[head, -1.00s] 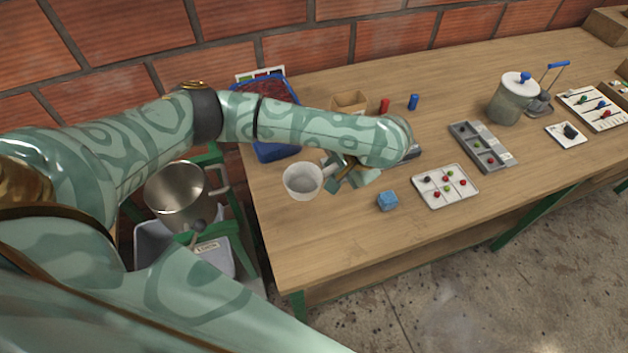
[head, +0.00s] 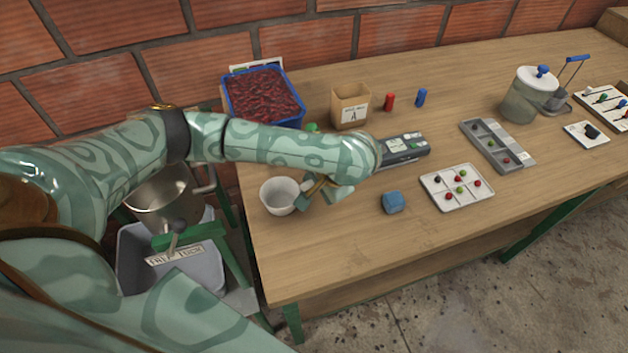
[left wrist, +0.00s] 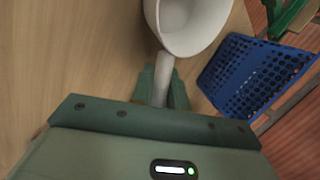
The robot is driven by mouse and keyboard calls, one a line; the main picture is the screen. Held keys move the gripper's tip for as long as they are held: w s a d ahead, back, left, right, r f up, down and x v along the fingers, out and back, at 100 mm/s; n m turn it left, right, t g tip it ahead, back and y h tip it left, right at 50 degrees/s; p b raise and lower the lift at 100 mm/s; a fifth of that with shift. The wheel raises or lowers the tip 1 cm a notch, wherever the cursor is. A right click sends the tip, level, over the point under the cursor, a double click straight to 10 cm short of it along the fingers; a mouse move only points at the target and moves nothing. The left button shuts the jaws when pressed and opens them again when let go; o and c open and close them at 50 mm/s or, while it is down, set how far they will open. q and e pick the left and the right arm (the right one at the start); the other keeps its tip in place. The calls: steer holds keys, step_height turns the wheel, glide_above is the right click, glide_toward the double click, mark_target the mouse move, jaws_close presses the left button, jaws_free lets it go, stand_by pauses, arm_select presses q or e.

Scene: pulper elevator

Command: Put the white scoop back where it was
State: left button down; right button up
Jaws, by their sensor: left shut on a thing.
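The white scoop (head: 280,195) is at the left end of the wooden table, its cup opening facing up. My left gripper (head: 318,190) is just right of the cup. In the left wrist view, the left gripper (left wrist: 163,88) is shut on the handle of the scoop (left wrist: 190,25), and the cup extends beyond the fingers. The scoop is low over the table; I cannot tell whether its base touches the top. My right gripper is not in view.
A blue crate of red cherries (head: 303,110) stands behind the scoop. A cardboard box (head: 349,112), a dark device (head: 405,148), a blue cube (head: 392,202) and a white sorting tray (head: 440,200) lie to the right. A metal pot (head: 160,205) is beside the table's left edge.

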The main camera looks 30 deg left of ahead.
arm_select(q)
steer(key=c, duration=1.4)
jaws_free()
steer(key=shift+f, duration=0.1)
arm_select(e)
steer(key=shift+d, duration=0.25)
